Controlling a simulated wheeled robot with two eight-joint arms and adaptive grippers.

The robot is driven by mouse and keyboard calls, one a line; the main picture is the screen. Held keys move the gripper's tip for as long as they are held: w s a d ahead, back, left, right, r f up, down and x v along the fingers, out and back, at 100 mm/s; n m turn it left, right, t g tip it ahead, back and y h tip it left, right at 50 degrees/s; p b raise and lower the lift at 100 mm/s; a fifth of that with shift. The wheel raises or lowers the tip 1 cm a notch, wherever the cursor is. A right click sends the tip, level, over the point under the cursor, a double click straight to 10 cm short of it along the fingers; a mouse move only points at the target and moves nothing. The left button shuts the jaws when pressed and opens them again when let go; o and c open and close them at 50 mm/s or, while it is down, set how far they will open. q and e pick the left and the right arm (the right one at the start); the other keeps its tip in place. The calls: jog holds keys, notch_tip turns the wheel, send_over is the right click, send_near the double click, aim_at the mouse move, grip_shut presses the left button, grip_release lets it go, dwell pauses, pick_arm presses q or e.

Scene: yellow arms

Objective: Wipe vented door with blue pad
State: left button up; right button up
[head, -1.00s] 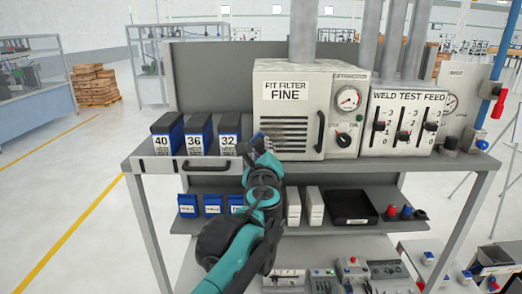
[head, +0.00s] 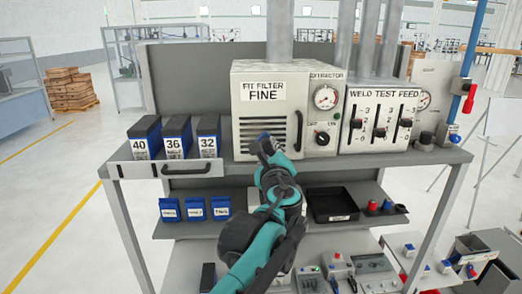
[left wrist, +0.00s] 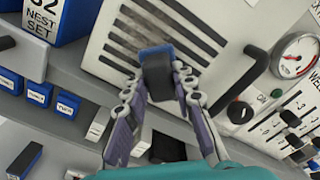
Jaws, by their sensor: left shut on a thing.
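The vented door (head: 249,124) is the cream front of the filter cabinet labelled "FIT FILTER FINE", with dark horizontal slots; in the left wrist view it fills the upper middle (left wrist: 112,28). My left gripper (head: 265,147) is in front of the lower middle of the slots. In the left wrist view the gripper (left wrist: 158,82) is shut on the blue pad (left wrist: 156,51), a dark block with a blue face. The pad is at the lower slots, at or very near the door; contact cannot be made out. My right gripper is not in view.
A black door handle (head: 299,130) stands out right of the slots, beside a gauge (head: 326,97) and knob. Blue filter boxes (head: 177,137) stand left of the cabinet. The weld test feed panel (head: 382,120) is to the right. A black tray (head: 332,205) sits on the shelf below.

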pick_arm(q)
jog(key=shift+r+p, duration=0.75)
jog(key=shift+r, duration=0.3)
jog(key=shift+a, duration=3.8)
jog(key=shift+d+r+p, duration=0.1)
jog(key=shift+r+p, duration=0.75)
jog(key=shift+r, duration=0.2)
jog(key=shift+d+f, duration=0.1)
jog(key=shift+d, duration=3.65)
